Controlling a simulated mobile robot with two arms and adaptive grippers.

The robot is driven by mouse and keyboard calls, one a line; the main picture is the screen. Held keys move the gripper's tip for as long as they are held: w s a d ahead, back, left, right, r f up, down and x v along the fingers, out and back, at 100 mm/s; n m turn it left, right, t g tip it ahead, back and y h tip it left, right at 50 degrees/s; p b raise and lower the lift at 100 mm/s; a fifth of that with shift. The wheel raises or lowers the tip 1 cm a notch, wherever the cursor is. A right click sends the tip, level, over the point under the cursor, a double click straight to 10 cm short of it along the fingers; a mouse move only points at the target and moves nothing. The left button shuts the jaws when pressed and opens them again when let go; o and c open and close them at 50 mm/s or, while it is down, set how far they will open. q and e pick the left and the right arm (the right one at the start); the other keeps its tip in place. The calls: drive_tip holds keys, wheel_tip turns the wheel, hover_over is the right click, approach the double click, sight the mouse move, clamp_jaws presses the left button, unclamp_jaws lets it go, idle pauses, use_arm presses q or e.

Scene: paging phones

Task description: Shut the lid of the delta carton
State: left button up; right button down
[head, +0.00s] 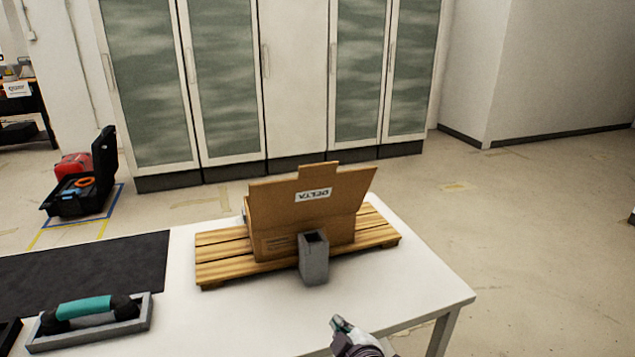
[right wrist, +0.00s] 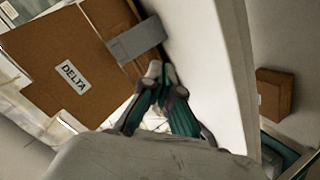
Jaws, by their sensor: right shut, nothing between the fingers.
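The delta carton (head: 268,243) is a brown cardboard box on a wooden pallet (head: 222,268) on the white table. Its lid (head: 275,208) stands up and open, with a tab on its top edge and a white DELTA label upside down in the head view. The lid hides the carton's opening. In the right wrist view, the lid (right wrist: 45,55) shows at the left. My right gripper (head: 338,322) is shut and empty, nearer than the carton and apart from it. Its fingertips also show in the right wrist view (right wrist: 158,72). My left gripper is not in view.
A grey upright holder (head: 314,262) stands close in front of the carton, between it and my right gripper. A teal-handled tool (head: 85,307) lies in a grey tray at the left, near a dark mat (head: 90,265). The table's right side (head: 420,280) is clear.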

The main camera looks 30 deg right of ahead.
drive_tip(key=w+d+r+n+t+h, duration=0.2)
drive_tip(key=w+d+r+n+t, duration=0.15)
drive_tip(key=r, duration=0.45)
drive_tip(key=n+t, duration=0.6)
approach(319, 168)
drive_tip(key=p+x, duration=0.4)
drive_tip(key=x, duration=0.2)
drive_tip(key=shift+w+r, duration=0.15)
drive_tip(key=shift+r, duration=0.1)
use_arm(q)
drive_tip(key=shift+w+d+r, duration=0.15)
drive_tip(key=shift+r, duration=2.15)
use_arm(e)
drive_tip(key=shift+w+d+r, duration=0.1)
drive_tip(key=shift+w+d, duration=0.05)
drive_tip(key=shift+w, duration=0.35)
use_arm(q)
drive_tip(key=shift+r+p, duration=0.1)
drive_tip(key=shift+p, duration=0.2)
use_arm(e)
drive_tip(key=shift+r, duration=0.1)
